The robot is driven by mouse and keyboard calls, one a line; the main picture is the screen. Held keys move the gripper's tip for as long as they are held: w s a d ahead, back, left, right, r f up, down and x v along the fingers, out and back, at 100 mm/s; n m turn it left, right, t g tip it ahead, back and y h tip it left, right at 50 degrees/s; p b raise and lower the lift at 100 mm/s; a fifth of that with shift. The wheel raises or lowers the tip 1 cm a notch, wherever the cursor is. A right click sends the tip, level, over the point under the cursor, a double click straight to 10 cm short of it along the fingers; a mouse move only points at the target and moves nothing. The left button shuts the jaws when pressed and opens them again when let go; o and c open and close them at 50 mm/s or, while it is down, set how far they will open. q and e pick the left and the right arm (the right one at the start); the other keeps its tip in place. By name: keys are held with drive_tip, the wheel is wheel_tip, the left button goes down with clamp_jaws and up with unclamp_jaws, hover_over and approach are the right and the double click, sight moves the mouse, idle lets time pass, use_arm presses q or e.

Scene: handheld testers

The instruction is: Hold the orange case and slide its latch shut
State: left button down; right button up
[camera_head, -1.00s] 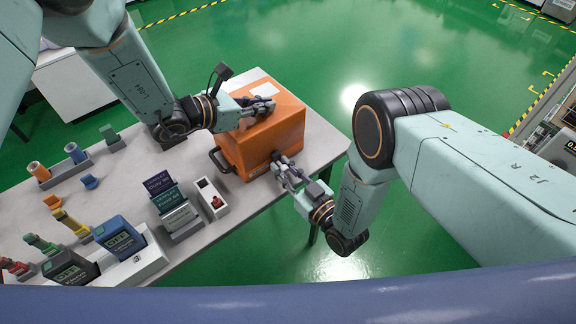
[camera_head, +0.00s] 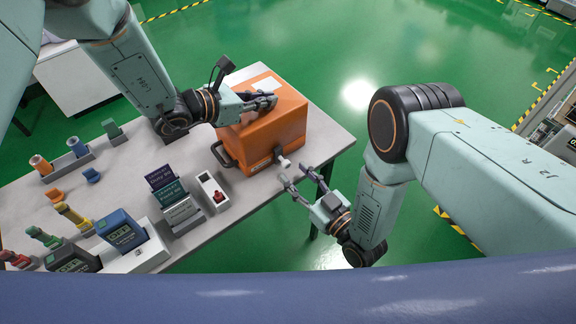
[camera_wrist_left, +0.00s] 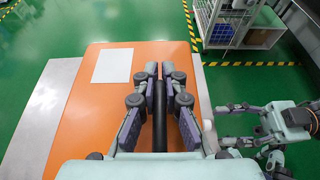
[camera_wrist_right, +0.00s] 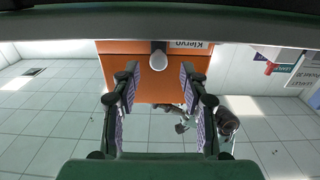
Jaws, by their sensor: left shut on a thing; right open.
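The orange case (camera_head: 278,128) stands on the table near its right corner. My left gripper (camera_head: 270,99) is over its top, and in the left wrist view its fingers are closed around a black bar (camera_wrist_left: 159,105) along the case top. A pale latch knob (camera_head: 283,162) sticks out of the case's front face; in the right wrist view the knob (camera_wrist_right: 158,57) shows between my spread fingers, beside a printed label (camera_wrist_right: 189,45). My right gripper (camera_head: 294,176) is open and empty, just in front of the knob and apart from it. I cannot tell the latch's exact position.
A black side handle (camera_head: 221,154) sticks out at the case's left. The table edge is close to the case's right.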

drive_tip(key=v, duration=0.7)
drive_tip(key=shift+s, duration=0.1)
use_arm(q)
drive_tip(key=c, duration=1.4)
unclamp_jaws()
drive_tip(key=shift+o, duration=0.2)
drive_tip(key=shift+a, duration=0.1)
drive_tip(key=v, duration=1.2)
drive_tip(key=shift+r, duration=0.15)
